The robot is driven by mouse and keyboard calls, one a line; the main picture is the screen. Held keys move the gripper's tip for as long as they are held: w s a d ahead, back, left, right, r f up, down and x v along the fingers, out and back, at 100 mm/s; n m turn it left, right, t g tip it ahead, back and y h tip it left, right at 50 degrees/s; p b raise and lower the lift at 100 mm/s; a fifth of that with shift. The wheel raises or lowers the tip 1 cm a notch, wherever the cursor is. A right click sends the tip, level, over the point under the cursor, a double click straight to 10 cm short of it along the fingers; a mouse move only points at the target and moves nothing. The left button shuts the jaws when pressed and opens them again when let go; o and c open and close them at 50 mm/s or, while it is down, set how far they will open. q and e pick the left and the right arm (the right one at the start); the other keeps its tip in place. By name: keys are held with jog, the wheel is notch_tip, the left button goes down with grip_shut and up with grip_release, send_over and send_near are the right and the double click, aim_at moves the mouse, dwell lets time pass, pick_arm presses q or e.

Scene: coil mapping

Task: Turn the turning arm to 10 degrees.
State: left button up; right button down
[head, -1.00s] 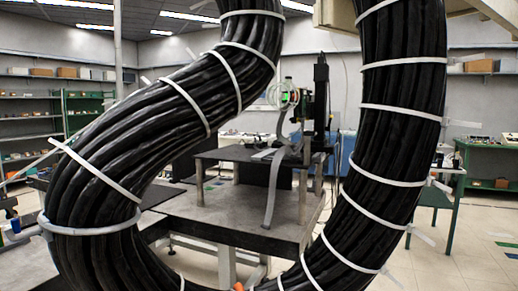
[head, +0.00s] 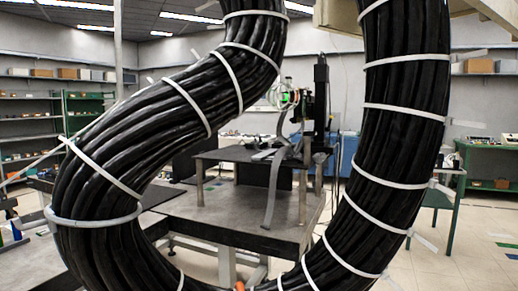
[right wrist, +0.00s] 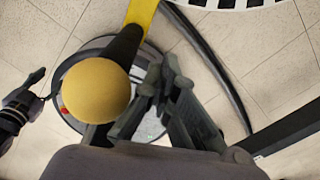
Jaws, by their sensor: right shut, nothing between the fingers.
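In the right wrist view a yellow ball knob (right wrist: 96,91) sits on a black stem (right wrist: 124,45). The stem meets a yellow bar (right wrist: 142,12) at the top, which seems to be part of the turning arm. My right gripper (right wrist: 160,82) is shut and empty, its fingertips just right of the knob. I cannot tell whether a finger touches the knob or stem. A black-and-white striped scale (right wrist: 238,3) is cut off at the top edge. The head view shows neither gripper, and the turning arm cannot be made out there.
A thick black cable bundle (head: 402,130) with white ties fills much of the head view. Behind it stands a grey table (head: 230,212) with equipment. Shelves (head: 30,120) line the left wall. A dark curved tube (right wrist: 215,65) runs right of my right fingers over the tiled floor.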

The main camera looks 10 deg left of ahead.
dwell(0.4)
notch_tip(320, 180, up, 12)
jog(key=p, duration=1.1)
jog(key=shift+d, duration=0.2)
dwell(0.7)
jog(key=shift+s, duration=0.1)
